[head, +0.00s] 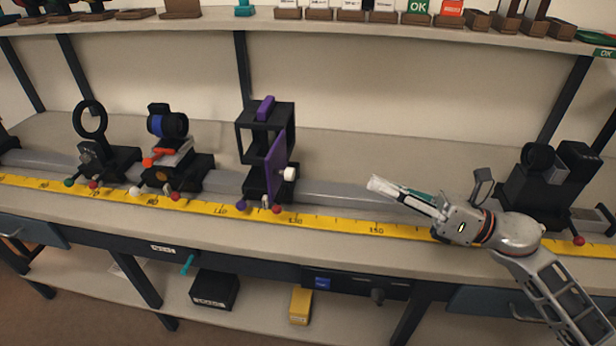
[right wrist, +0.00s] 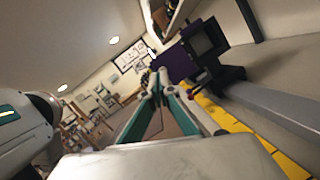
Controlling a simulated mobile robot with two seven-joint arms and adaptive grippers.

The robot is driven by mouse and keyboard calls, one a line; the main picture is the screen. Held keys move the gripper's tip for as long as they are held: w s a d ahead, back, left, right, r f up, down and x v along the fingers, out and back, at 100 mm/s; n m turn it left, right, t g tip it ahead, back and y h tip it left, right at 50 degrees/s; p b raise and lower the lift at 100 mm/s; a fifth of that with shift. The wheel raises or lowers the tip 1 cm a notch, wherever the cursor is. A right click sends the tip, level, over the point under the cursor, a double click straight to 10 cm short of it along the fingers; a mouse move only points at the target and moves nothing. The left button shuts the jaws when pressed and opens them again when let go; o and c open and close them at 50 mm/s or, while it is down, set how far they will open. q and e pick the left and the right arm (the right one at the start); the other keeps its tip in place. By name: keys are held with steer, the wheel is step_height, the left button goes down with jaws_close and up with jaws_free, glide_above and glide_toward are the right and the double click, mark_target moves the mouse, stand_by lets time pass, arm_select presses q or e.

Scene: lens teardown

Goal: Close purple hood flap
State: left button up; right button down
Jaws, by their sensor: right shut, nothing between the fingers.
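The hood is a black box frame (head: 252,127) on a carriage on the bench rail, with a purple piece on top. Its purple flap (head: 276,165) hangs at the right side, swung out from the frame, with a white knob (head: 289,174) on it. In the right wrist view the purple flap (right wrist: 178,65) shows beyond the fingertips, beside the dark frame (right wrist: 208,40). My right gripper (head: 376,185) is shut and empty, to the right of the flap and apart from it. It also shows in the right wrist view (right wrist: 158,80). My left gripper is not in view.
A yellow ruler (head: 340,225) runs along the bench front. A ring holder (head: 90,120) and a blue-banded lens mount (head: 168,125) stand left. A black device (head: 540,180) stands right, behind my right arm. The rail between hood and gripper is clear.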

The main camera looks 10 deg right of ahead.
steer(key=n+g, duration=0.2)
steer(key=n, duration=0.2)
steer(key=n+g+h+p, duration=0.1)
steer(key=n+p, duration=0.1)
steer(key=n, duration=0.1)
glide_toward(294, 175)
steer(key=x, duration=0.5)
steer(key=shift+a+r, duration=0.3)
steer(key=shift+r, duration=0.05)
steer(key=shift+w+a+f, duration=0.1)
steer(key=shift+w+a, duration=0.05)
steer(key=shift+a, duration=0.35)
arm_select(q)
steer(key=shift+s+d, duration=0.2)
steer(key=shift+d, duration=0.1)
arm_select(e)
steer(key=shift+a, duration=0.1)
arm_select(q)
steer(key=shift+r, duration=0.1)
arm_select(e)
steer(key=shift+m, duration=0.3)
